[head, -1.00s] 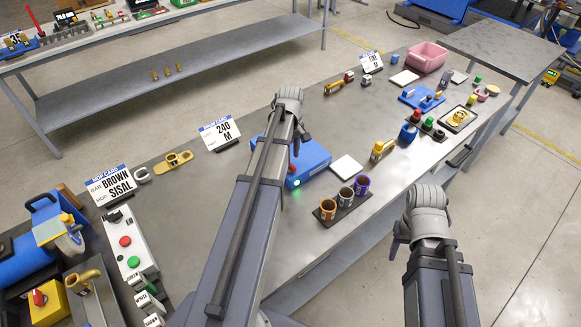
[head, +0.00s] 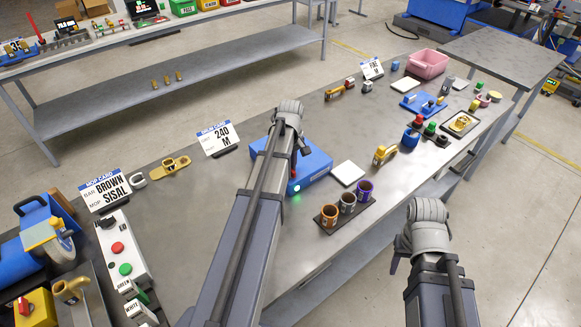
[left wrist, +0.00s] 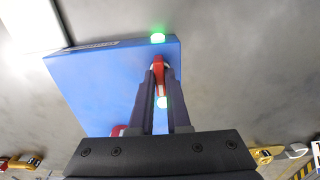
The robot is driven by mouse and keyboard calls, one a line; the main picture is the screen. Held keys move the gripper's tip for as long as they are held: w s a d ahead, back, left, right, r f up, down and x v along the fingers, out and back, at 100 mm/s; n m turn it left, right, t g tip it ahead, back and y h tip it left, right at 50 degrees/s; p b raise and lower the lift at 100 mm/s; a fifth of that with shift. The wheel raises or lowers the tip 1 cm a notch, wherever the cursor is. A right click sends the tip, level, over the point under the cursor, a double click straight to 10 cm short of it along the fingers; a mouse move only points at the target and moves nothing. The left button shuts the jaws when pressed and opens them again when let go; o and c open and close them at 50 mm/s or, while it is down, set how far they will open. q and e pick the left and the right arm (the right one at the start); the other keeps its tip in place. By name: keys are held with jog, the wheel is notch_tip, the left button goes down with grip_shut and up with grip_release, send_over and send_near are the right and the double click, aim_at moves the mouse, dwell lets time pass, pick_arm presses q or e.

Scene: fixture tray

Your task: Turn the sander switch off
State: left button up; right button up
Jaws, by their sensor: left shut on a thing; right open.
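The sander's control box is a blue box (head: 317,164) on the table, partly hidden behind my left arm in the head view. Its top (left wrist: 105,85) fills the middle of the left wrist view. A green lamp (head: 296,197) glows at its near edge; it also shows in the left wrist view (left wrist: 158,38). My left gripper (left wrist: 160,75) is shut on a red switch lever (left wrist: 158,66) on the box. A second green glow shows between the fingers. My right gripper (head: 400,254) is open and empty, off the table's front edge.
A white pad (head: 347,174) and a dark tray of three cups (head: 347,206) stand right of the box. A "240 M" card (head: 217,138) stands behind it. A button box (head: 121,248) is at the left.

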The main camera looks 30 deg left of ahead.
pick_arm(q)
grip_shut()
jog(key=shift+m, duration=0.4)
jog(key=m, duration=0.2)
jog(key=shift+m, duration=0.4)
jog(key=m, duration=0.5)
jog(key=shift+m, duration=0.3)
jog(key=m, duration=0.4)
jog(key=shift+m, duration=2.4)
